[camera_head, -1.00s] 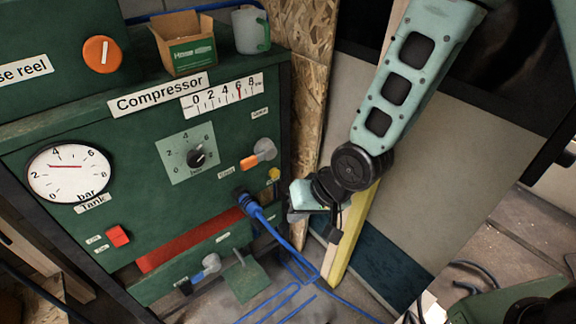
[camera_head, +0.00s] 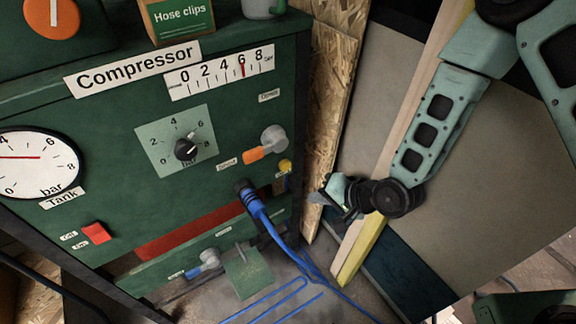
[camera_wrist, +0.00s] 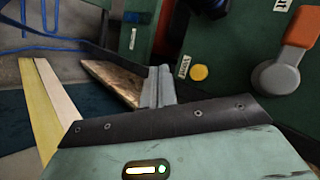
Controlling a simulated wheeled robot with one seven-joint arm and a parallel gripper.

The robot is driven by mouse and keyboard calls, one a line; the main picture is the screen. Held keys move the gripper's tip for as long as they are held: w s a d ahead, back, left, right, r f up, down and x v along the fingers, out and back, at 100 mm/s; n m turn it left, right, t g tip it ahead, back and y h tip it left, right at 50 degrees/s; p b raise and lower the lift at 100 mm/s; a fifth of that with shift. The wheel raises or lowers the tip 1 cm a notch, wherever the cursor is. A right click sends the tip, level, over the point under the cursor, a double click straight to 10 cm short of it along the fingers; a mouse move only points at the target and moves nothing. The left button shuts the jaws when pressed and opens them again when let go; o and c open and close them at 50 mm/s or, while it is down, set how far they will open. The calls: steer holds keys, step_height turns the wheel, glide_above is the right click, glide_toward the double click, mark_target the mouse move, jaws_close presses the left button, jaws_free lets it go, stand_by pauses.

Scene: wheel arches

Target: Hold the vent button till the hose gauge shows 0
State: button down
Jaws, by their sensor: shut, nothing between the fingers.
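The vent button is a small yellow round knob (camera_head: 285,166) at the right edge of the green compressor panel. In the wrist view the yellow button (camera_wrist: 199,73) lies to the right of my fingertips, beside a small white label. The strip gauge (camera_head: 222,72), which I take for the hose gauge, has a red pointer at about 6. My gripper (camera_head: 320,197) is right of and below the button in the head view, apart from it. In the wrist view my gripper's fingers (camera_wrist: 159,86) are together, with nothing between them.
An orange-handled grey valve (camera_head: 264,146) sits left of the button; it is large in the wrist view. The blue hose (camera_head: 262,214) plugs in below. A black selector knob (camera_head: 187,149) and round tank dial (camera_head: 36,163) are further left. A wooden board (camera_head: 335,110) stands right of the panel.

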mark_target(285, 171)
steer(key=shift+w, duration=0.1)
steer(key=w+a, duration=0.5)
steer(key=w, duration=0.2)
steer(key=shift+w, duration=0.1)
stand_by(2.1)
steer(key=shift+w+a, duration=0.2)
steer(key=shift+w, duration=0.1)
steer(key=shift+w+a+b, duration=0.3)
steer(key=shift+w+a, duration=0.05)
steer(key=shift+w, duration=0.15)
stand_by(2.1)
steer(key=shift+s, duration=0.1)
stand_by(0.5)
steer(key=shift+s+d, duration=0.6)
steer(key=shift+s, duration=0.15)
steer(key=shift+s+d+p, duration=0.25)
steer(key=shift+s+d, duration=0.45)
steer(key=shift+s, duration=0.35)
steer(key=shift+s+d+p, duration=0.25)
steer(key=shift+s+d, duration=0.45)
steer(key=shift+s, duration=0.35)
